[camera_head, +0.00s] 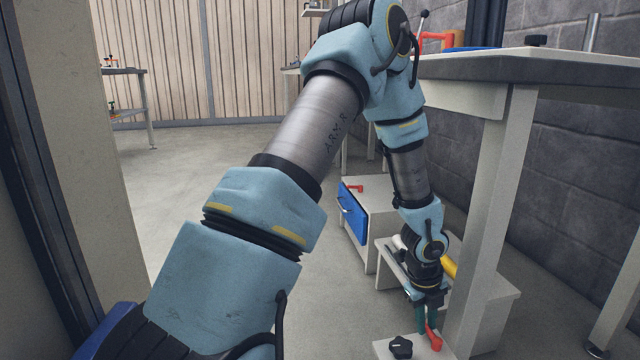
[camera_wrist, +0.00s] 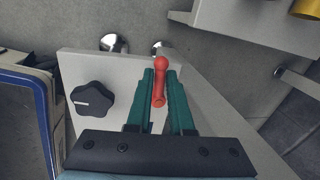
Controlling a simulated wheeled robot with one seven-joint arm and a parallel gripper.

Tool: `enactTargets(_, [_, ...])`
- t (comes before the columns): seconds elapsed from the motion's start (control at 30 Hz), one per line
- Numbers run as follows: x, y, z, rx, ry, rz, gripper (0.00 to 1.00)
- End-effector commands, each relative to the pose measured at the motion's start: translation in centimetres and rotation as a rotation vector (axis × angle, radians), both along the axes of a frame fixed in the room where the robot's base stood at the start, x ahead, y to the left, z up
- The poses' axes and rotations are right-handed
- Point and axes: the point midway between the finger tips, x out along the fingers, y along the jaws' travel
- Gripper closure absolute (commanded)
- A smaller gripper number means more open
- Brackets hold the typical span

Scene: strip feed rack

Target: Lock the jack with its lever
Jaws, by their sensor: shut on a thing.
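My gripper (camera_wrist: 160,95) reaches down under the bench, its two green fingers on either side of a small red lever (camera_wrist: 161,64). The fingers are shut on the lever near its middle, and its rounded end sticks out past them in the wrist view. In the head view the lever (camera_head: 433,341) shows just below my gripper (camera_head: 427,318), at the corner of a pale block (camera_wrist: 80,65). Which part is the jack is not clear; the lever sits on this pale block, beside a black knob (camera_wrist: 92,100).
The black knob also shows in the head view (camera_head: 400,347). A bench leg (camera_head: 492,220) stands close to the right of my gripper. A low cabinet with a blue front (camera_head: 351,215) and another red handle (camera_head: 355,188) stands behind. Open floor (camera_head: 200,180) lies to the left.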

Motion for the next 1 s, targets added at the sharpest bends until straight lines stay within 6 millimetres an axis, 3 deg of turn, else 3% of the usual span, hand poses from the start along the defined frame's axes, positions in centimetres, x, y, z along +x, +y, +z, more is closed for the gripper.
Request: enactTargets(1.0, [0.32, -0.6, -0.01, -0.002, -0.001, -0.118, 1.0])
